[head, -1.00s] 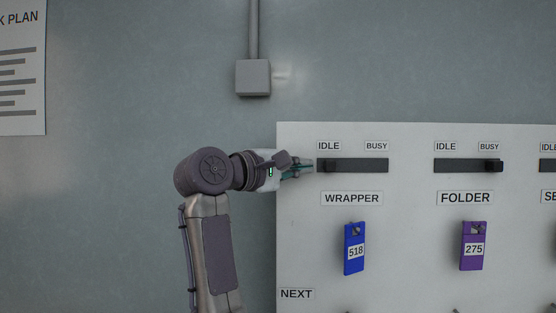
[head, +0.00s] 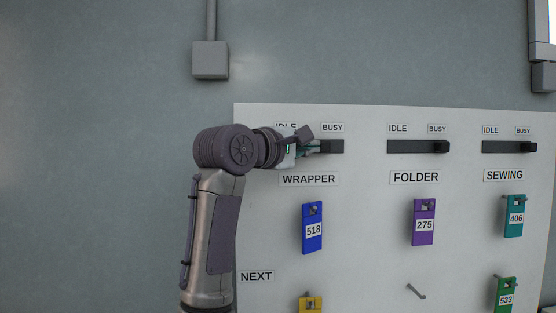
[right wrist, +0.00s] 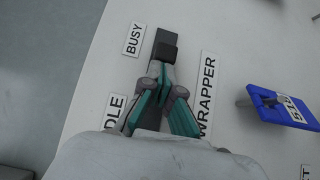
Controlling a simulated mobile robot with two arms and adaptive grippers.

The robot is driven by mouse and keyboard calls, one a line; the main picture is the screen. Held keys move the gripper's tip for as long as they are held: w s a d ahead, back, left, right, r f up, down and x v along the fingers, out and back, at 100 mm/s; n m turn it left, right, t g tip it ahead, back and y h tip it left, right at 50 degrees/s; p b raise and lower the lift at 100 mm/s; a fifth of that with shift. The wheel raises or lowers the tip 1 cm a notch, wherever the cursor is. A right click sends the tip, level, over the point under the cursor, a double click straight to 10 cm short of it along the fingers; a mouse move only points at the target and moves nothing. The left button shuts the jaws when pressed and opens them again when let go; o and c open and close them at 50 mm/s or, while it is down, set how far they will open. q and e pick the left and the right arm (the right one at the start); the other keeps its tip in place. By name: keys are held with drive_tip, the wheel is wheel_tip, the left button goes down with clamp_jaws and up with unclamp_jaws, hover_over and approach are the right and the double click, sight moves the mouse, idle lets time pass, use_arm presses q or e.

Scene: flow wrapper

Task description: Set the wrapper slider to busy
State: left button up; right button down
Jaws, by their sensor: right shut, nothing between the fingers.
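The wrapper slider's dark track (head: 338,147) is on the white board, above the WRAPPER label (head: 309,180). In the right wrist view the black slider knob (right wrist: 166,51) sits near the BUSY end, with a short piece of track (right wrist: 163,36) beyond it. My right gripper (head: 315,147) is shut and empty, in front of the track. Its fingertips (right wrist: 160,72) are at the knob's IDLE side, touching or very close. In the head view the gripper covers part of the track and the IDLE label, and the knob is hard to make out. My left gripper is not in view.
The folder slider (head: 440,147) and sewing slider (head: 528,147) are to the right, both knobs at BUSY. A blue tag 518 (head: 312,230) and a purple tag 275 (head: 424,224) hang below.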

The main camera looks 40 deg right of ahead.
drive_tip(key=shift+s+d, duration=0.85)
drive_tip(key=shift+d, duration=0.15)
drive_tip(key=shift+a, duration=0.1)
drive_tip(key=a, duration=1.2)
drive_tip(key=shift+s, duration=0.4)
